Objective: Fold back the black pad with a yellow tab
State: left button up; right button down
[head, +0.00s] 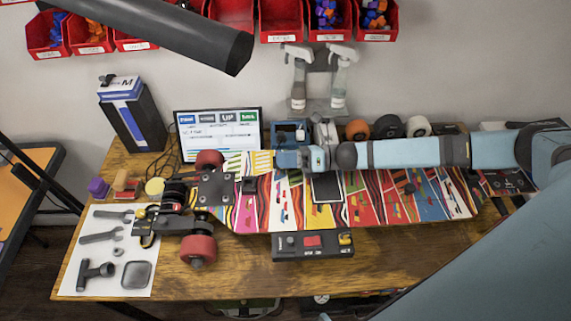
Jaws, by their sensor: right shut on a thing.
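A dark rectangular patch that looks like the black pad (326,188) lies at the middle of the colourful skateboard deck (420,203). My right gripper (278,160) reaches in from the right along the deck's far edge. It is shut, with a yellow patch, perhaps the tab (262,161), at its tip. The jaws hide what lies between them, and I cannot see how the tab joins the pad. My left gripper is not in view.
A truck with red wheels (198,250) is at the deck's left end. A black control box (290,248) stands in front. A white tool sheet (105,245) lies at left. A screen (219,133), loose wheels (388,127) and spray bottles (298,85) are behind.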

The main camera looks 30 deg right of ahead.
jog(key=w+m, duration=0.1)
jog(key=w+d+r+m, duration=0.1)
jog(key=m, duration=0.1)
jog(key=shift+w+d+r+m, duration=0.1)
jog(key=shift+w+m, duration=0.15)
jog(key=shift+m, duration=0.05)
jog(key=w+m, duration=0.1)
jog(key=w+d+m, duration=0.1)
jog(key=shift+r+m, duration=0.15)
jog(key=shift+m, duration=0.25)
jog(key=shift+w+d+b, duration=0.2)
jog(key=shift+w+b, duration=0.15)
jog(key=shift+b, duration=0.05)
jog(key=shift+w, duration=0.1)
jog(key=c, duration=1.3)
grip_release()
jog(key=shift+o, duration=0.2)
